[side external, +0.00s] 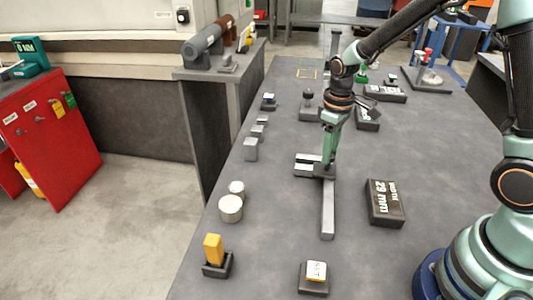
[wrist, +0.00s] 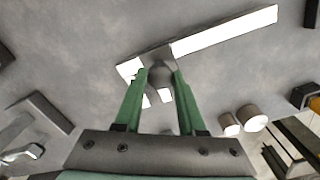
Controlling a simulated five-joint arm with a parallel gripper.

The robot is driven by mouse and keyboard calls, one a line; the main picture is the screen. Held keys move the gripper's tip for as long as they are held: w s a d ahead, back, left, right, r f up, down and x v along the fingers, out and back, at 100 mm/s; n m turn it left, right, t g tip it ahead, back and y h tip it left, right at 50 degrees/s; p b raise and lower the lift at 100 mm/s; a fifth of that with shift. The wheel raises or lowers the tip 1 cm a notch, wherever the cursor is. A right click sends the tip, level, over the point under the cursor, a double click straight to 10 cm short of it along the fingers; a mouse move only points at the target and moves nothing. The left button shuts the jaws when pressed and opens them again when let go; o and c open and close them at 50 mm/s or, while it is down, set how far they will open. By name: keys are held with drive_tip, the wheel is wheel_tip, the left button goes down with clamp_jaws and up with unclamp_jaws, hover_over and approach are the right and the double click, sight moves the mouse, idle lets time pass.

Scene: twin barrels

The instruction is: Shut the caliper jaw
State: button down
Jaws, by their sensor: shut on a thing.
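The caliper (side external: 328,215) lies flat on the grey bench, its long pale beam running toward the near edge. Its two short jaws (side external: 306,165) point left at the far end of the beam, and a narrow gap seems to show between them. In the wrist view the beam (wrist: 225,30) runs to the upper right. My gripper (side external: 325,166) reaches down onto the caliper at the jaw end. In the wrist view my gripper (wrist: 160,76) has its green fingers on either side of a round grey knob (wrist: 160,75) on the caliper and is shut on it. The fingers partly hide the jaws.
A dark block marked 29 mm (side external: 385,203) lies right of the beam. Two pale cylinders (side external: 231,208) stand left. A yellow piece in a dark holder (side external: 213,250) and a labelled block (side external: 315,275) are near the front. Small grey blocks (side external: 251,149) line the left edge.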

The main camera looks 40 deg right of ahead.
drive_tip(key=shift+w+d, duration=1.05)
drive_tip(key=shift+w, duration=0.05)
drive_tip(key=shift+r, duration=0.1)
drive_tip(key=c, duration=0.5)
unclamp_jaws()
drive_tip(key=shift+s, duration=0.1)
wheel_tip(320, 180, up, 12)
